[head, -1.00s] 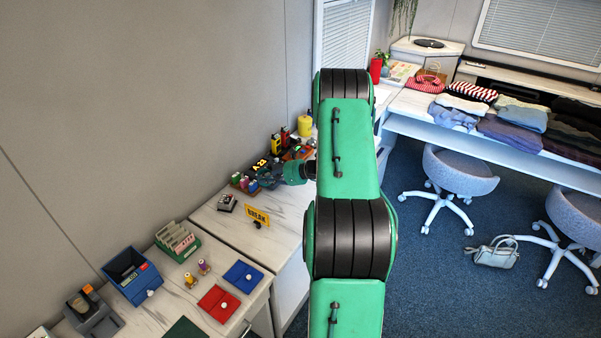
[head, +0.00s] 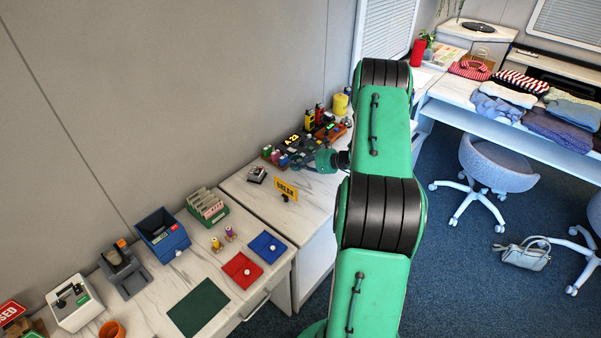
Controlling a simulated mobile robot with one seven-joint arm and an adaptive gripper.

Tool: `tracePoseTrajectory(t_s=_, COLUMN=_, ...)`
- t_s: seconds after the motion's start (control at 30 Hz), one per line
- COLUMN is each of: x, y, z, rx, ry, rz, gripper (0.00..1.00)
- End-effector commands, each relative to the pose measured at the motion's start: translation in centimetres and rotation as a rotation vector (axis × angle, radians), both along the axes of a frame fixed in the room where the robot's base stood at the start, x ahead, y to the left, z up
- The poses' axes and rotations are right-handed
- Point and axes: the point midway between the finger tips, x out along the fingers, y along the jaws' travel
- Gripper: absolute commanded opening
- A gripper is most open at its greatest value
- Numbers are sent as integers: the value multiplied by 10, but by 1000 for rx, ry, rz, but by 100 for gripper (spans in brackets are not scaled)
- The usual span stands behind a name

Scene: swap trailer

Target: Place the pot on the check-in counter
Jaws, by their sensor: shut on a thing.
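My gripper (head: 304,164) is at the far end of my green arm, above the far white counter beside the number display. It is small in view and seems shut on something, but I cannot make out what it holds. An orange-brown pot (head: 112,331) stands at the bottom left on the near counter (head: 222,262), partly cut off by the picture edge. A potted plant (head: 428,42) stands at the back beside a red cylinder. I cannot tell which surface is the check-in counter.
The number display (head: 291,140), small capped bottles (head: 279,157) and a yellow sign (head: 286,190) stand around the gripper.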

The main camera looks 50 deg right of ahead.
Motion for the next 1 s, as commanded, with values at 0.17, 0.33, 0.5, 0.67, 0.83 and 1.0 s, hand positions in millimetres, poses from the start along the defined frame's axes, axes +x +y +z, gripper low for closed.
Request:
tracePoseTrajectory(t_s=0.17, x=0, y=0, z=-21, rx=0, ry=0, rz=1, gripper=0)
tracePoseTrajectory(t_s=0.33, x=0, y=0, z=-23, rx=-1, ry=0, rz=0, gripper=0)
tracePoseTrajectory(t_s=0.5, x=0, y=0, z=-23, rx=-1, ry=0, rz=0, gripper=0)
tracePoseTrajectory(t_s=0.67, x=0, y=0, z=-30, rx=0, ry=1, rz=1, gripper=0)
tracePoseTrajectory(t_s=0.83, x=0, y=0, z=-49, rx=0, ry=1, rz=1, gripper=0)
tracePoseTrajectory(t_s=1.0, x=0, y=0, z=-61, rx=-1, ry=0, rz=0, gripper=0)
